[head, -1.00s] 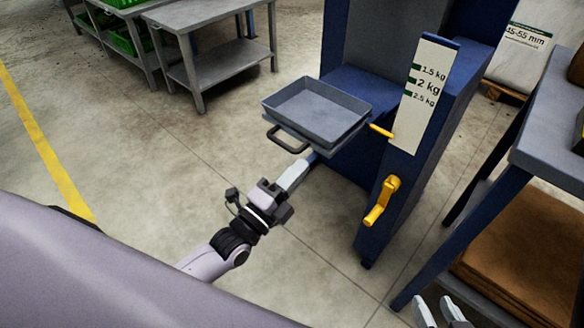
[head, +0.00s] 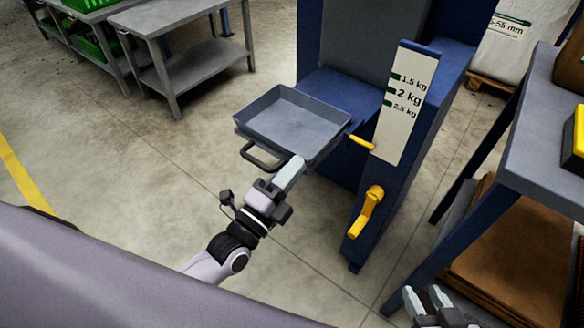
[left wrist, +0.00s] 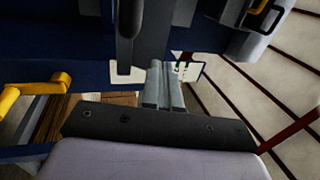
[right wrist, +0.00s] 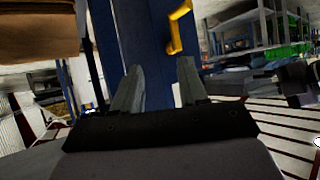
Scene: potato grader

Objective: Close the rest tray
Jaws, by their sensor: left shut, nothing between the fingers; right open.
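The grey rest tray (head: 297,122) sticks out from the front of the blue machine (head: 400,165), empty. Its dark loop handle (head: 258,161) is on its front side. My left gripper (head: 297,165) is shut and empty, with its fingertips at the tray's front edge, just right of the handle. I cannot tell whether they touch it. In the left wrist view its fingers (left wrist: 164,75) are together beside a dark bar (left wrist: 128,35), which looks like the handle. My right gripper (head: 425,298) is open and empty, low at the right; its spread fingers show in the right wrist view (right wrist: 155,85).
A yellow lever (head: 361,142) and a yellow crank (head: 367,210) stick out of the machine right of the tray. A blue-grey table (head: 545,150) stands at the right, near my right gripper. A grey bench (head: 180,20) is at the back left. The floor left of the tray is clear.

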